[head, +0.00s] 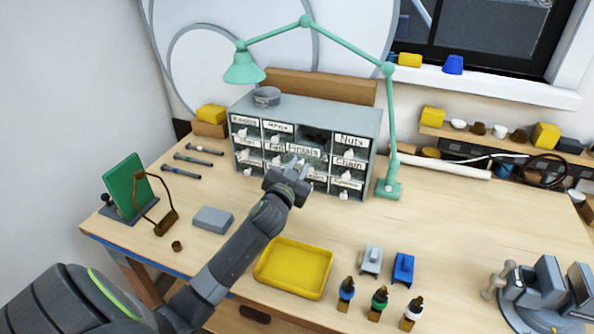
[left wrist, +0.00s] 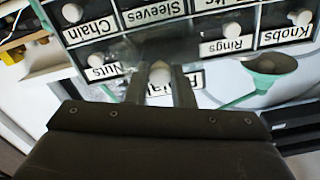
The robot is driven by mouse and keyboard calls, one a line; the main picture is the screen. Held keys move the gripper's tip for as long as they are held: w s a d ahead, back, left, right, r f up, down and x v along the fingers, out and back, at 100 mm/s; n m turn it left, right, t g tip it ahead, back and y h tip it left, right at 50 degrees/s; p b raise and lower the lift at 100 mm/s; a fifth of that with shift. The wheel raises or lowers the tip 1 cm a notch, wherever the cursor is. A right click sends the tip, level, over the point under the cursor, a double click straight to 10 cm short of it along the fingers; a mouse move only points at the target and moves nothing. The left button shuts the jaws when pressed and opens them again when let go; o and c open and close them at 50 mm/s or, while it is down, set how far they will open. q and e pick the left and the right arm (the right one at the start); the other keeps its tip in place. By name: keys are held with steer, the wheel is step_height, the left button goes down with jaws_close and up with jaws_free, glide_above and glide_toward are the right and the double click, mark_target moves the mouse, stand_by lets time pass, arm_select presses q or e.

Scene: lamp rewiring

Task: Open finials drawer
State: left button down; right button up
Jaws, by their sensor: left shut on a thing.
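The grey drawer cabinet (head: 372,130) stands at the back of the bench with labelled drawers. In its top row, between Rings and Nuts, a dark gap shows, and the finials drawer (head: 303,150) sits forward of its neighbours, pulled out. My left gripper (head: 298,168) is at its front. In the left wrist view, which is upside down, my left gripper (left wrist: 160,88) is shut on the white drawer knob (left wrist: 160,78). The finials drawer's label (left wrist: 158,99) is partly hidden behind the fingers. My right gripper is not in view.
A green lamp (head: 388,130) arches over the cabinet, its base close to the cabinet's right side. A yellow tray (head: 293,268) lies in front. Bottles (head: 380,300) and small blocks stand right of the tray. A grey block (head: 212,219) lies left of my arm.

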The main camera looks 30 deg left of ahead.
arm_select(q)
steer(key=c, duration=1.4)
jaws_free()
steer(key=shift+w, duration=0.15)
steer(key=shift+o, duration=0.7)
steer(key=shift+s, duration=0.35)
steer(key=b+v, duration=0.4)
steer(key=v, duration=1.3)
steer(key=shift+d, duration=0.2)
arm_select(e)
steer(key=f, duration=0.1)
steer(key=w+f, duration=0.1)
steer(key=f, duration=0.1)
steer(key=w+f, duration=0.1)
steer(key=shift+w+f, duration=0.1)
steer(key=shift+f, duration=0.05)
arm_select(q)
steer(key=shift+s, duration=0.1)
